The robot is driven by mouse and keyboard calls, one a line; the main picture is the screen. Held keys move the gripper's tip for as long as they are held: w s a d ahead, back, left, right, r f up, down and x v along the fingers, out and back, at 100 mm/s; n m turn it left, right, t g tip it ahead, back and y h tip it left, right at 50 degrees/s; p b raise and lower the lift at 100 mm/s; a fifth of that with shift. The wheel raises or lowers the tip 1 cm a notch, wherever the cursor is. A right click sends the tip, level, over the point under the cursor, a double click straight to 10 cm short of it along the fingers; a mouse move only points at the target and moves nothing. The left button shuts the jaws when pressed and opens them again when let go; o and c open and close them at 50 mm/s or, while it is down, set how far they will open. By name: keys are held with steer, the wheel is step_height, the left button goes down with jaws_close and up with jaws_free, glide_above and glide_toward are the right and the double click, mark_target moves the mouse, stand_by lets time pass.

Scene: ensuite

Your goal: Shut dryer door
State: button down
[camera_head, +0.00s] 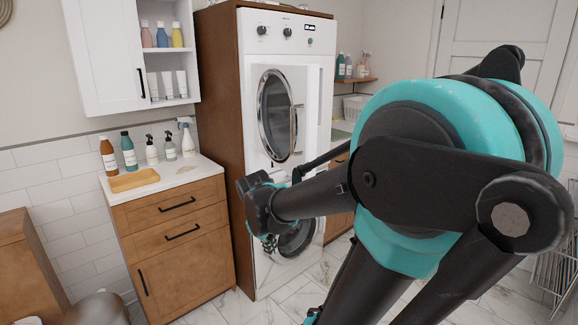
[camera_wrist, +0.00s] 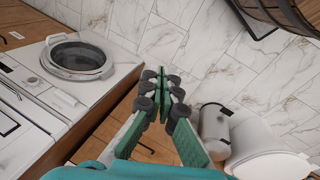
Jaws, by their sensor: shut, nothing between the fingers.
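The white dryer (camera_head: 321,75) is the upper machine of a stack in a brown wooden cabinet. Its door (camera_head: 258,150) has a round dark window (camera_head: 276,108) and a handle on the right. The door seems to stand out from the front, but I cannot tell how far. My gripper (camera_head: 270,243) is below the door, in front of the lower machine, and partly covers that machine's round door (camera_head: 297,240). In the wrist view my gripper (camera_wrist: 163,84) is shut and empty, with its green fingers pointing away. A round machine door (camera_wrist: 78,58) is left of it there.
A wooden drawer unit (camera_head: 180,222) with bottles and a tray stands left of the stack. A white wall cabinet (camera_head: 105,55) hangs above it. A white toilet (camera_wrist: 262,145) is at the right in the wrist view. Marble floor (camera_wrist: 185,45) lies clear beyond the fingers.

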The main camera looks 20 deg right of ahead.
steer(key=w+d+r+n+g+h, duration=0.1)
steer(key=w+r+n+h, duration=0.35)
steer(key=r, duration=0.95)
steer(key=w+r+n+g+h, duration=0.1)
steer(key=w+r+n+h, duration=0.1)
steer(key=w+r+n, duration=0.85)
steer(key=m, duration=0.2)
glide_toward(301, 169)
steer(key=a+f+x, duration=0.1)
steer(key=x, duration=0.4)
steer(key=shift+d+r, duration=0.15)
steer(key=shift+d, duration=0.65)
